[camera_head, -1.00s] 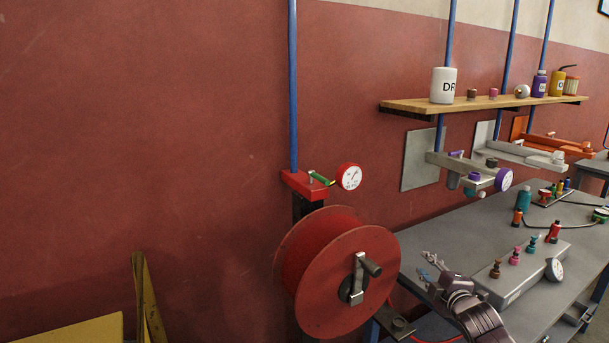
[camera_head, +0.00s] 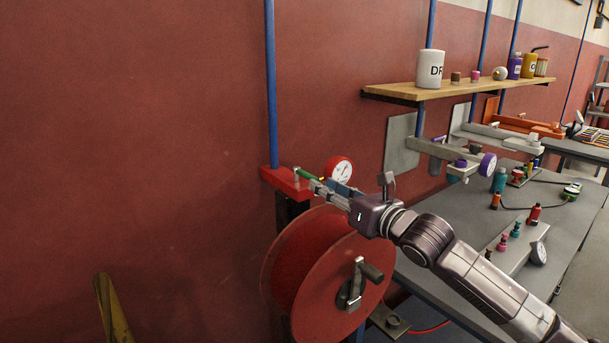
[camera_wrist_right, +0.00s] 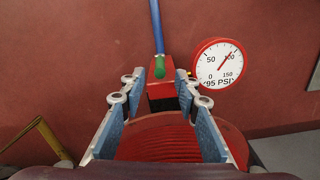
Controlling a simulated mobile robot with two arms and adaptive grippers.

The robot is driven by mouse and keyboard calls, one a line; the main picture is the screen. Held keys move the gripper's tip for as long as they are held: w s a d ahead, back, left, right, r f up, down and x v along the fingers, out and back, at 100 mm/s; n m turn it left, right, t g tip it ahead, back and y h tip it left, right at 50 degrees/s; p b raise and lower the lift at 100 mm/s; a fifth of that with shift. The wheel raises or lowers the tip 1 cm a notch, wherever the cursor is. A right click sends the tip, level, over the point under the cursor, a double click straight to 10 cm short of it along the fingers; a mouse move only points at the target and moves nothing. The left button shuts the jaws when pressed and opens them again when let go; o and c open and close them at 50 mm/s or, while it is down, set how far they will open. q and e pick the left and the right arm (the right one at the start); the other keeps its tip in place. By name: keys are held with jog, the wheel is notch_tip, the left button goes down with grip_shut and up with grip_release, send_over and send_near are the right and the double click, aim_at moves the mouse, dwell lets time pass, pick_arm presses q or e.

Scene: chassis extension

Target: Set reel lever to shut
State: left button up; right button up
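The reel lever has a green handle (camera_head: 306,174) on the red block (camera_head: 284,184) at the foot of the blue pipe, above the red hose reel (camera_head: 334,277). In the right wrist view the green handle (camera_wrist_right: 168,68) lies ahead, between the lines of the two fingers. My right gripper (camera_head: 322,187) is at the lever's free end in the head view; it also shows in the wrist view (camera_wrist_right: 162,98), where its blue-padded fingers are spread with nothing clamped between them. Whether it touches the handle is unclear. My left gripper is not in view.
A red-rimmed pressure gauge (camera_head: 339,170) sits just right of the lever, close to my right fingers; its dial also shows in the wrist view (camera_wrist_right: 219,64). The grey workbench (camera_head: 440,215) with fittings stands at the right, below a wooden shelf (camera_head: 400,92). The wall at left is clear.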

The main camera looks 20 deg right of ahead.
aim_at(309, 174)
jog(key=shift+w+a+r, duration=0.15)
jog(key=shift+w+r, duration=0.05)
jog(key=shift+w, duration=0.25)
jog(key=p+x, duration=0.2)
jog(key=x, duration=0.3)
jog(key=shift+w+a+f, duration=0.1)
jog(key=shift+w+a, duration=0.05)
jog(key=shift+w, duration=0.15)
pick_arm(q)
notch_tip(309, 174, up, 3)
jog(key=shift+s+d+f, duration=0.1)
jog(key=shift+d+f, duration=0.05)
pick_arm(e)
jog(key=shift+w, duration=0.15)
jog(key=shift+c, duration=0.3)
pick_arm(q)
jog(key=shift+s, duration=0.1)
pick_arm(e)
grip_shut()
